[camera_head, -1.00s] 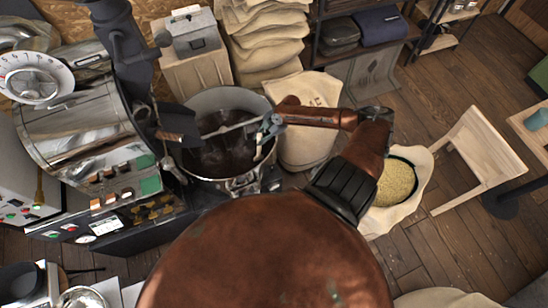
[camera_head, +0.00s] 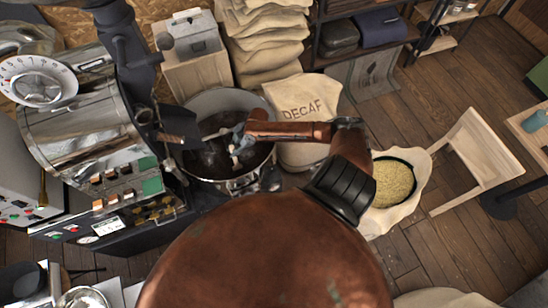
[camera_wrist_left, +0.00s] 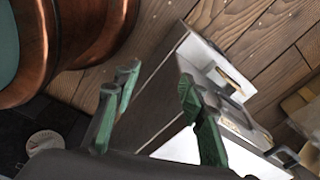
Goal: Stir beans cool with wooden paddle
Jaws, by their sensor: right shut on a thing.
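The round metal cooling bin (camera_head: 200,103) stands beside the roaster with dark beans (camera_head: 208,160) in it. My right gripper (camera_head: 240,142) is over the bin. It is shut on the wooden paddle (camera_head: 234,157), of which only a short pale piece shows, reaching down toward the beans. Whether its tip is in the beans is hard to tell. My left gripper (camera_wrist_left: 155,105) shows in the left wrist view, with its green fingers wide apart and nothing between them. It is not in the head view.
The roaster (camera_head: 85,130) stands left of the bin. A sack marked DECAF (camera_head: 300,100) is just right of it, and stacked sacks (camera_head: 265,45) lie behind. An open sack of pale beans (camera_head: 395,183) and a wooden chair (camera_head: 480,160) stand at right.

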